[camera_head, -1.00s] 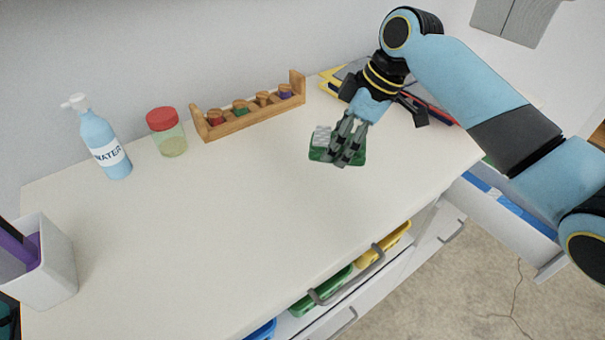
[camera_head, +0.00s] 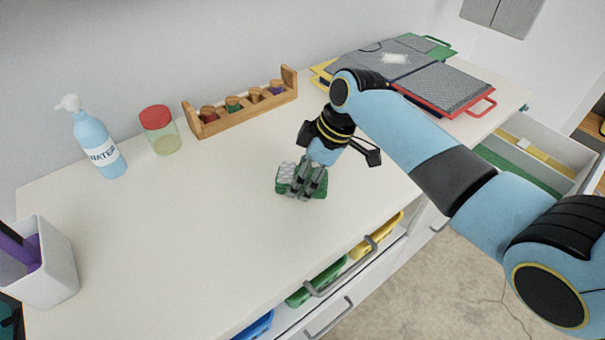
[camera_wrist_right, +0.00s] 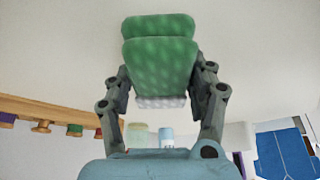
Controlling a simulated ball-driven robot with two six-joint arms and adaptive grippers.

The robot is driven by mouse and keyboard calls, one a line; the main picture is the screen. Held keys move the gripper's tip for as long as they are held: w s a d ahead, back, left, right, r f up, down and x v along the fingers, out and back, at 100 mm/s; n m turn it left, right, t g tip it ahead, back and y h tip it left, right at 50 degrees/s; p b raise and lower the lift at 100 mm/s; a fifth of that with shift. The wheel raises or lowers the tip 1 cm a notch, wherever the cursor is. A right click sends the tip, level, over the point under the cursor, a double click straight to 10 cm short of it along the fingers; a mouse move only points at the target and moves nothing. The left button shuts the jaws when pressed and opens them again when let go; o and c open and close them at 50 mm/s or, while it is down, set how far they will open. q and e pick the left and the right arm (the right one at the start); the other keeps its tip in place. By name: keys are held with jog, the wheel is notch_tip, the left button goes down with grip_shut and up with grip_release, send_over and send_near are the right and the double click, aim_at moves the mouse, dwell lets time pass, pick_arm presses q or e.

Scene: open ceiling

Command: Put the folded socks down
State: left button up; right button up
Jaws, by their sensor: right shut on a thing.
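The folded socks (camera_head: 284,183) are a small green bundle with paler spots and a whitish part. My right gripper (camera_head: 306,187) is shut on them over the white tabletop (camera_head: 180,240). In the right wrist view the socks (camera_wrist_right: 160,62) fill the space between and beyond the fingers (camera_wrist_right: 160,95), with a whitish strip at the near edge. I cannot tell whether the socks touch the tabletop. My left gripper is not in view.
A wooden rack (camera_head: 240,120) with coloured pegs, a red-lidded jar (camera_head: 160,132) and a blue water bottle (camera_head: 95,145) stand along the back. A white bin (camera_head: 45,265) is at left. Grey boards (camera_head: 445,86) lie at right. The middle-left tabletop is clear. An open drawer (camera_head: 535,150) is at right.

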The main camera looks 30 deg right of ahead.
jog(key=o, duration=1.1)
jog(key=shift+o, duration=0.2)
jog(key=v, duration=1.2)
jog(key=shift+s, duration=0.1)
